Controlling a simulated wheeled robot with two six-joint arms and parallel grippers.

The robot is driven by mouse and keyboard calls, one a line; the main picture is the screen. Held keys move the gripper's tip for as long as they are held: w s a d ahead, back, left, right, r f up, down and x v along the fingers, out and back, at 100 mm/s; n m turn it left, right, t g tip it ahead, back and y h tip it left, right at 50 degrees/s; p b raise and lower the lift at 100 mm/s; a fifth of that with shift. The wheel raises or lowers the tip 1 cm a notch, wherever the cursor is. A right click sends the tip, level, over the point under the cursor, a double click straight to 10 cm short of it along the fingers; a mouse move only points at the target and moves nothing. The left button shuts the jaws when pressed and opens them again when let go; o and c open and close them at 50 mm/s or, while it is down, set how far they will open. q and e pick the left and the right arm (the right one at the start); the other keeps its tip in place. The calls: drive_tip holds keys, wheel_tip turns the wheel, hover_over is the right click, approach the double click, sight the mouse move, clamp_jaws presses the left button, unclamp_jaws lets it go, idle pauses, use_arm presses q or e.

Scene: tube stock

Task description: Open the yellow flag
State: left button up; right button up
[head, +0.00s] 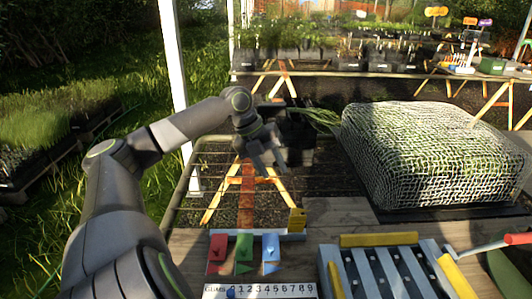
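The yellow flag (297,220) is a small yellow piece standing up at the right end of a pale blue-grey rail (256,233) on the wooden bench. Red (218,247), green (244,247) and blue (270,246) flags lie in a row to its left, toward me, each with a matching triangle below it. My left gripper (268,163) is above and beyond the rail, up and left of the yellow flag in the picture. Its fingers look apart, with nothing seen between them. It is not touching the flag. My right gripper is not in view.
A blue slatted tray with yellow blocks (380,240) is at the front right. A numbered ruler strip (260,291) lies at the front. A netted mound (430,150) stands behind, right. A red-handled tool (518,239) lies at the right edge.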

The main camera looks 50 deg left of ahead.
use_arm(q)
drive_tip(key=shift+v, duration=1.6)
